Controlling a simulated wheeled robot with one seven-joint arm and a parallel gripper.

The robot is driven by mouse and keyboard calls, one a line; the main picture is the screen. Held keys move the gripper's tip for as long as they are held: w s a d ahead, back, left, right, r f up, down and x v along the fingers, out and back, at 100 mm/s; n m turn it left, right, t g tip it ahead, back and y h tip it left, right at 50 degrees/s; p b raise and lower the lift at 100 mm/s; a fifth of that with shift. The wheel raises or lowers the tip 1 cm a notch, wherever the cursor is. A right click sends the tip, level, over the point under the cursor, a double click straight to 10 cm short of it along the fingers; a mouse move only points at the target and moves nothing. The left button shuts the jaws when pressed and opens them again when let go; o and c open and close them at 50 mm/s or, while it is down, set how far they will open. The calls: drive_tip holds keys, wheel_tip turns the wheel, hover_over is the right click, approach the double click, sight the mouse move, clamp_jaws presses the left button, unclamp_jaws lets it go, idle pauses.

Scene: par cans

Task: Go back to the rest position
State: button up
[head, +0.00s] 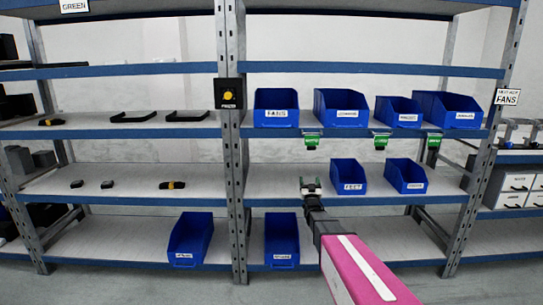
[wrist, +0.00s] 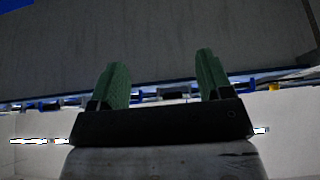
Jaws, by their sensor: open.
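My gripper (head: 311,186) is at the end of my pink arm, in front of the right-hand shelf bay in the head view. It appears just left of the blue bin labelled FEET (head: 348,177) and level with the middle shelf. In the wrist view my gripper (wrist: 162,85) shows two green fingers spread wide apart with nothing between them. I cannot tell the exact gap between my gripper and the shelf.
Several blue bins (head: 277,108) stand on the upper shelf, with green clips (head: 311,141) under its edge. The bin labelled FEET and another bin (head: 405,175) sit on the middle shelf. Two bins (head: 191,240) stand low. A metal post (head: 236,150) divides the bays.

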drive_tip(key=s+f+g, duration=1.3)
drive_tip(key=s, duration=0.1)
drive_tip(key=s+f+g, duration=0.2)
drive_tip(key=s+g, duration=0.3)
drive_tip(key=s, duration=0.7)
drive_tip(key=s+f+g, duration=0.2)
drive_tip(key=s+g, duration=0.3)
drive_tip(key=s, duration=0.6)
drive_tip(key=shift+s+g, duration=0.3)
drive_tip(key=shift+s, duration=0.1)
